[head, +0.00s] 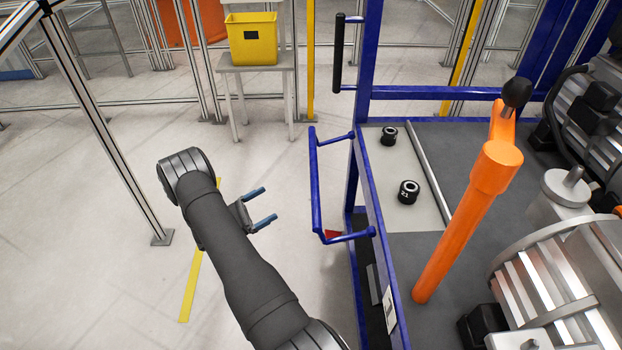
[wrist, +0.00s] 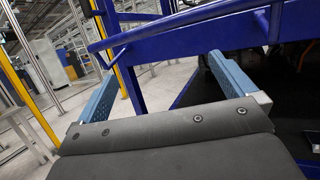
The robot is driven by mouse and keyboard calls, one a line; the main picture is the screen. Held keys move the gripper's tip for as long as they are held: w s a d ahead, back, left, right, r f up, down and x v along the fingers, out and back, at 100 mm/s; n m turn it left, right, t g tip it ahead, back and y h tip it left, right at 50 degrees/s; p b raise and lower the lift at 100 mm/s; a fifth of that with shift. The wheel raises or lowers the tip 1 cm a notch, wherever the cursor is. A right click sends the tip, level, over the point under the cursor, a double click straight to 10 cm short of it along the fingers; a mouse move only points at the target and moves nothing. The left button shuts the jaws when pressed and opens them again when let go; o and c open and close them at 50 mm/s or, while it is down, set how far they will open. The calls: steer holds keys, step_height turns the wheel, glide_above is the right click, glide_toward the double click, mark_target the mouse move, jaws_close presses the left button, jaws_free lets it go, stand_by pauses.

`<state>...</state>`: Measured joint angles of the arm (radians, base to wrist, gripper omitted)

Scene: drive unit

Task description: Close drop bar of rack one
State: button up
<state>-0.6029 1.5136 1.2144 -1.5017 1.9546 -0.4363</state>
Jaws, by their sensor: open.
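The rack (head: 364,200) is a blue frame at the right of the head view. A blue U-shaped bar (head: 315,185), which looks like the drop bar, sticks out from its left side on two short arms. My gripper (head: 270,204) is open and empty, to the left of this bar, with its blue fingers pointing towards it and a gap between. In the wrist view the bar (wrist: 185,18) runs slanting across the top, beyond the fingertips (wrist: 160,57). I cannot tell if the bar is latched.
An orange lever (head: 465,220) with a black knob stands on the rack's grey deck. Two black round parts (head: 408,192) lie on a light plate there. Metal machinery (head: 570,280) fills the right. A yellow bin (head: 252,40) stands on a small table behind.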

steer(key=v, duration=0.2)
steer(key=shift+s+a+f, duration=0.1)
steer(key=shift+a, duration=0.1)
steer(key=shift+c, duration=0.2)
